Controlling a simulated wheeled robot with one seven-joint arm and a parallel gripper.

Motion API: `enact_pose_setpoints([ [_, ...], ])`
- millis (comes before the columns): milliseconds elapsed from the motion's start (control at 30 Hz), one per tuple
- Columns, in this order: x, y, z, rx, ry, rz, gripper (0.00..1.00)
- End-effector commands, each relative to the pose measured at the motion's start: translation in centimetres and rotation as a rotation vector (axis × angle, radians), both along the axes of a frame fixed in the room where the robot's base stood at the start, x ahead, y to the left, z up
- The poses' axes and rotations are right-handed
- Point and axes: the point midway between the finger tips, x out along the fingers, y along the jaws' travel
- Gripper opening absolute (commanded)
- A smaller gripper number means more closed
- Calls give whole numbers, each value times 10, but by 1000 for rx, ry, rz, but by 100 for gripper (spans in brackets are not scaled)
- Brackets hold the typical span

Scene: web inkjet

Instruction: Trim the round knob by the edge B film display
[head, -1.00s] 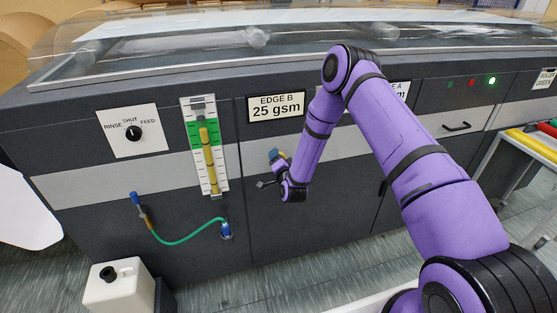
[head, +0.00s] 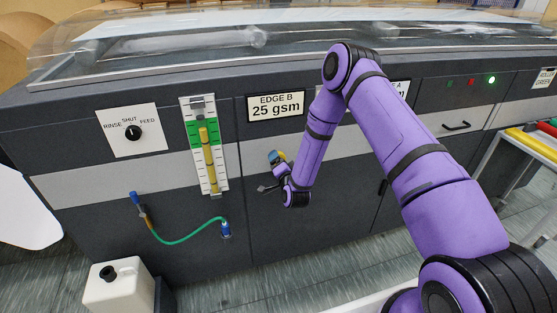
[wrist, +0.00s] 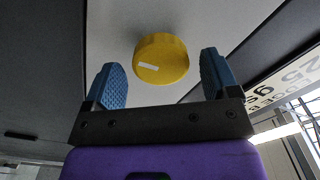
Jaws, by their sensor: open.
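The round knob (wrist: 161,58) is yellow with a white mark on its face. In the wrist view it sits on the light panel strip, ahead of and between my open fingers. My gripper (wrist: 165,80) has blue ribbed pads, apart on both sides of the knob; contact does not show. In the head view my gripper (head: 274,172) is below the edge B display (head: 276,106), which reads 25 gsm. A bit of yellow shows beside the fingers there, and the rest of the knob is hidden. The display also shows at the right of the wrist view (wrist: 268,97).
A rinse/shut/feed dial (head: 134,132) points up to shut. A gauge (head: 207,150) with a yellow column and green band stands left of my gripper. A green hose (head: 185,238) hangs below it. A white canister (head: 118,285) stands on the floor.

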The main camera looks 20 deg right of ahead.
Motion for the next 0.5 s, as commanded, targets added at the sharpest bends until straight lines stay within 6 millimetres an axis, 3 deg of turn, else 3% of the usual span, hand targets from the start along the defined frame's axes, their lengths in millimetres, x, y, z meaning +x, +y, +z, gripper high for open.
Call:
enact_pose_setpoints([
  [300, -59, 0, 0, 0, 4, 1, 81],
  [500, -79, 0, 0, 0, 3, 0, 81],
])
